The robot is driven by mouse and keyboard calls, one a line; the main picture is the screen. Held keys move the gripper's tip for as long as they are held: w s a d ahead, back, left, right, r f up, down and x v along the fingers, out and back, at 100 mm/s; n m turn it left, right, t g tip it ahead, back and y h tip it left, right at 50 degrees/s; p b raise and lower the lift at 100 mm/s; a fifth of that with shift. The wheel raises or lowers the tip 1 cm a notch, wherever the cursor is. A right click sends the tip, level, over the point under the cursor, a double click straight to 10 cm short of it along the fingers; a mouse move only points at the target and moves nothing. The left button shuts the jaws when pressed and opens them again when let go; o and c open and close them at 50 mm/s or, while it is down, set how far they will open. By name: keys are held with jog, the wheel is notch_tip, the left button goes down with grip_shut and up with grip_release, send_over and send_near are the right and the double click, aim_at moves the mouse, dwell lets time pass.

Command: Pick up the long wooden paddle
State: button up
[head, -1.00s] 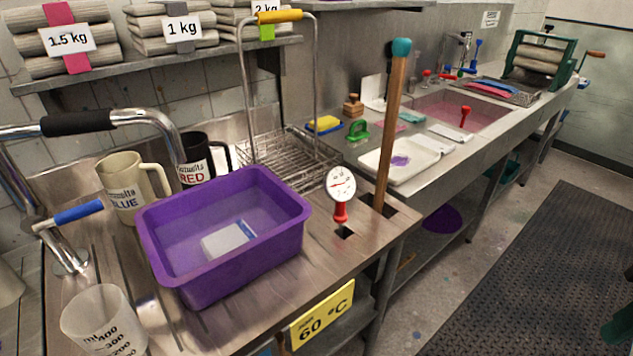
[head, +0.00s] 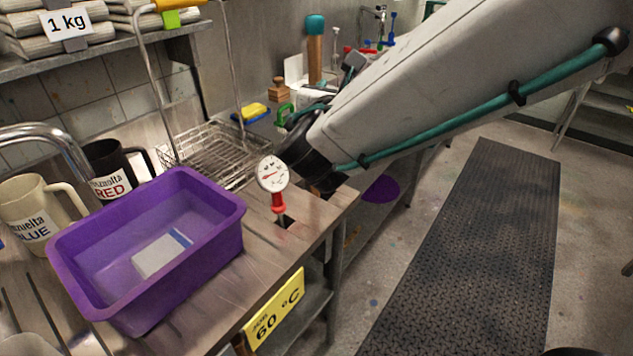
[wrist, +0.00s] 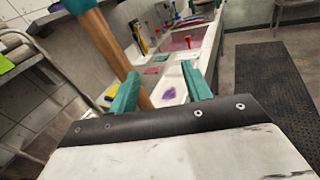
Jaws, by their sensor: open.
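The long wooden paddle stands upright in a slot at the bench's right end. In the head view its teal tip and upper shaft (head: 315,55) show, and my arm hides the lower part. In the wrist view its shaft (wrist: 108,45) slants down from upper left and passes behind the left finger. My gripper (wrist: 161,88) is open with its teal fingers apart. The lower shaft shows just inside the left finger. I cannot tell whether it is between the fingers or beyond them.
A red-handled dial thermometer (head: 273,178) stands in a slot close to my arm. A purple basin (head: 150,250) sits on the bench (head: 290,250), with a wire rack (head: 215,150) behind it. A dark floor mat (head: 460,250) lies to the right.

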aim_at(316, 79)
jog(key=w+a+n, duration=0.1)
jog(key=w, duration=0.1)
jog(key=w+a+n+y, duration=0.1)
jog(key=w, duration=0.2)
jog(key=w+a+y, duration=0.1)
jog(key=w+a, duration=0.1)
jog(key=shift+w+f+n+t, duration=0.25)
jog(key=shift+w+n+t, duration=0.15)
jog(key=c, duration=1.1)
